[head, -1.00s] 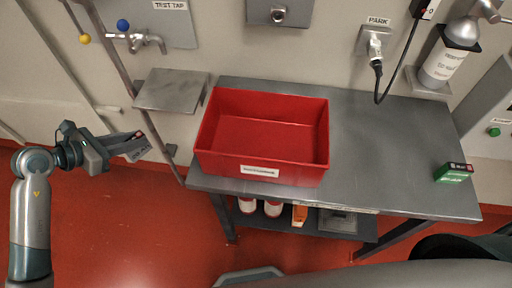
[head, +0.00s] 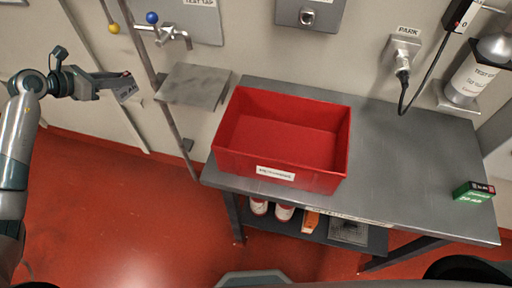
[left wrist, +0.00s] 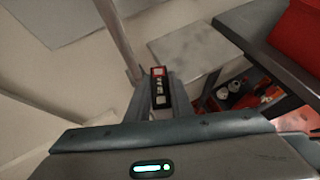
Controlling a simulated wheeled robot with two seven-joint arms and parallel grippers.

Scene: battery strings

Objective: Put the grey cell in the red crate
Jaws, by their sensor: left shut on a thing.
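My left gripper (head: 112,82) is at the left of the head view, raised and left of the table. It is shut on the grey cell (head: 126,93), which shows a pale label and sticks out past the fingertips. In the left wrist view the cell (left wrist: 159,91) sits between the fingers, its dark top end with red and white marks facing the camera. The red crate (head: 234,163) stands on the left part of the grey table, and its inside looks empty. The cell is well to the left of the crate. My right gripper is not in view.
A small metal shelf (head: 193,86) juts from the wall between my gripper and the crate. A tap (head: 173,36) and a vertical pipe (head: 140,50) are close by. A green cell (head: 474,192) lies on the table's right end. The table (head: 410,150) is clear between.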

